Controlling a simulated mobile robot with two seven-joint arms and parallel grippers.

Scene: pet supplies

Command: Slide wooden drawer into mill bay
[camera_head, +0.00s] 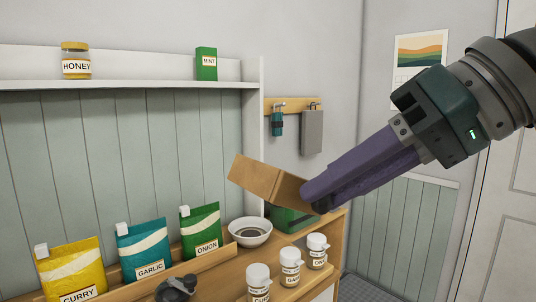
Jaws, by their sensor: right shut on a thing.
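The wooden drawer (262,180) is held up and tilted above the counter's far right end. My right gripper (312,196), with purple fingers, comes in from the upper right and is shut on the drawer's right end. A green body (284,217), which looks like the mill, stands on the counter below the drawer and is partly hidden by the drawer, the gripper and a bowl. Its bay opening cannot be made out. The drawer appears above the green body and outside it. My left gripper is not in view.
A grey bowl (250,232) stands left of the green body. White-lidded jars (290,267) line the counter front. Curry (72,270), garlic (143,250) and onion (201,232) pouches stand left. A dark object (176,289) is at the bottom. A wall rack (290,105) hangs behind.

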